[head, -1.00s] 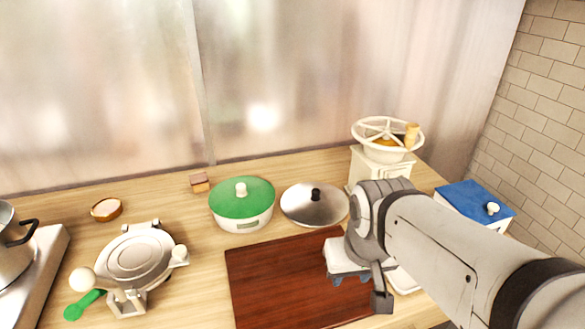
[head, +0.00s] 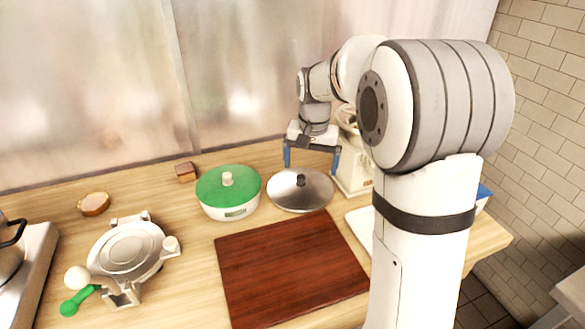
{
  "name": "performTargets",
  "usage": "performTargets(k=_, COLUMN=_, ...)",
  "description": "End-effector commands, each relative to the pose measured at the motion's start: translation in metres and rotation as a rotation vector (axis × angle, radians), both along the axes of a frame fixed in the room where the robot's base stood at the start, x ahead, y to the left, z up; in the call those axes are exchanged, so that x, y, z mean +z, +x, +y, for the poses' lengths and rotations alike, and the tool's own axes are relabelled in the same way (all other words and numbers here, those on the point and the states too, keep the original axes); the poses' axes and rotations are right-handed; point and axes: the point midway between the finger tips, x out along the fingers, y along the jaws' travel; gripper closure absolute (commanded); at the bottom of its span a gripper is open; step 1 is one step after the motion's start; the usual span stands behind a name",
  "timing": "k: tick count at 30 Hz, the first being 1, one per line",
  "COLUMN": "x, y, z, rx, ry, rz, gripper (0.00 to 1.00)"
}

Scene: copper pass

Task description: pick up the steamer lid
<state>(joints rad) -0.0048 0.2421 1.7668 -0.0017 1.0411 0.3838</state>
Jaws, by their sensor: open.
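A shallow silver domed lid (head: 284,195) with a black knob lies on the counter; I take it as the steamer lid. My gripper (head: 312,162) points down over the far side of this lid, its two blue-tipped fingers spread wide and nothing between them. The fingertips are close to the knob's height in the picture, but I cannot tell how far above or behind the lid they are. The lid's knob is in plain view.
Left of the lid stands a white pot (head: 228,209) with a green lid. A dark wooden board (head: 285,268) lies in front. A cream grinder (head: 354,175) stands close on the right, partly behind my arm. A silver press (head: 127,250) is at the left.

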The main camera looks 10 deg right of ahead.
Motion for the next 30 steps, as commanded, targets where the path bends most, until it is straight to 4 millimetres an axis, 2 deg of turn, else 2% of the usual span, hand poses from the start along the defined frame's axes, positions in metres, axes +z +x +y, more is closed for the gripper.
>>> performTargets(k=1, x=-0.009, y=0.023, z=0.0, rx=-0.029, ry=0.003, rz=0.019, gripper=0.04)
performTargets(k=6, x=-0.04, y=0.081, z=0.001, rx=-0.124, ry=0.009, rz=0.058, gripper=0.04)
performTargets(k=9, x=-0.057, y=0.104, z=0.002, rx=-0.166, ry=0.01, rz=0.074, gripper=0.04)
performTargets(k=12, x=-0.069, y=0.118, z=0.002, rx=-0.194, ry=0.011, rz=0.085, gripper=0.04)
performTargets(k=16, x=-0.079, y=0.126, z=0.002, rx=-0.212, ry=0.011, rz=0.091, gripper=0.04)
performTargets(k=25, x=-0.111, y=0.127, z=0.002, rx=-0.214, ry=0.01, rz=0.095, gripper=0.04)
performTargets(k=30, x=-0.136, y=0.128, z=0.0, rx=-0.213, ry=0.01, rz=0.096, gripper=0.04)
